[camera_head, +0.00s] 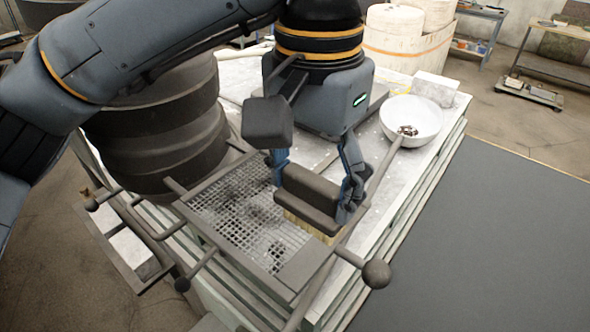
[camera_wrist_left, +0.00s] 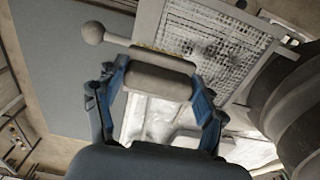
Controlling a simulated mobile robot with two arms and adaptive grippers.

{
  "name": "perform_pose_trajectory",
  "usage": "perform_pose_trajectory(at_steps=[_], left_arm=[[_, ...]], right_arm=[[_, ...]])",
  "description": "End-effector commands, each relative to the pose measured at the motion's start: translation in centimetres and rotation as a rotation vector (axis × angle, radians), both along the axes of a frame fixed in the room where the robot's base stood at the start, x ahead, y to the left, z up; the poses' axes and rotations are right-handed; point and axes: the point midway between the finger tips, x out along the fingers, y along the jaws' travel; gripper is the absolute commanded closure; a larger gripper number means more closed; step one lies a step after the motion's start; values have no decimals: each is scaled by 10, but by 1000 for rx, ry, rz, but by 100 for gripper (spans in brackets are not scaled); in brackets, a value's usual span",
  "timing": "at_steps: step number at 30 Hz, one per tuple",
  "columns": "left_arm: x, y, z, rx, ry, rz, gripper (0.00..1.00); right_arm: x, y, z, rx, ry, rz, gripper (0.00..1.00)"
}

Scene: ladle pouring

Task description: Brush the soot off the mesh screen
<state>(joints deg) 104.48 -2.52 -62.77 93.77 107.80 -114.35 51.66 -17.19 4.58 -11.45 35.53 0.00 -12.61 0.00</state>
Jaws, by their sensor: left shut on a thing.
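The mesh screen (camera_head: 232,228) is a light metal grid in a dark frame, lying at the front left of the work table. Dark soot patches (camera_head: 277,252) show on it. My left gripper (camera_head: 318,190) is shut on a brush, a dark grey block (camera_head: 305,205) with pale bristles (camera_head: 312,228) underneath. The brush is over the screen's right side; I cannot tell whether the bristles touch the mesh. In the left wrist view the brush block (camera_wrist_left: 160,78) sits between the blue fingers (camera_wrist_left: 155,98), with the mesh (camera_wrist_left: 215,45) beyond it. My right gripper is not in view.
A white bowl (camera_head: 411,116) with dark bits stands at the table's back right. A ball-ended bar (camera_head: 376,273) juts out near the screen's right corner. A large dark ribbed cylinder (camera_head: 160,125) stands at the left. A wide dark surface (camera_head: 480,235) lies right of the table.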

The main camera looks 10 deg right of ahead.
Motion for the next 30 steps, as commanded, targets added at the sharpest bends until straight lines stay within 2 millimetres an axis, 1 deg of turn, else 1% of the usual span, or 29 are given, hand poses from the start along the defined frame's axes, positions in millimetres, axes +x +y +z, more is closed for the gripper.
perform_pose_trajectory(at_steps=[5, 14, 17, 27, 30], left_arm=[[-5, -1, 1, -1, 0, 1, 80], [-13, 12, 2, -1, -1, 1, 81], [-11, 14, 2, -1, 0, 3, 81], [11, 31, 0, -2, -1, 5, 81], [14, 33, 0, -2, -2, 3, 81]], right_arm=[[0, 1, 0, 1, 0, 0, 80], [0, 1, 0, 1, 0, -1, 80], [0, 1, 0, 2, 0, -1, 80], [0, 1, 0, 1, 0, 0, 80], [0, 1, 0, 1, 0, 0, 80]])
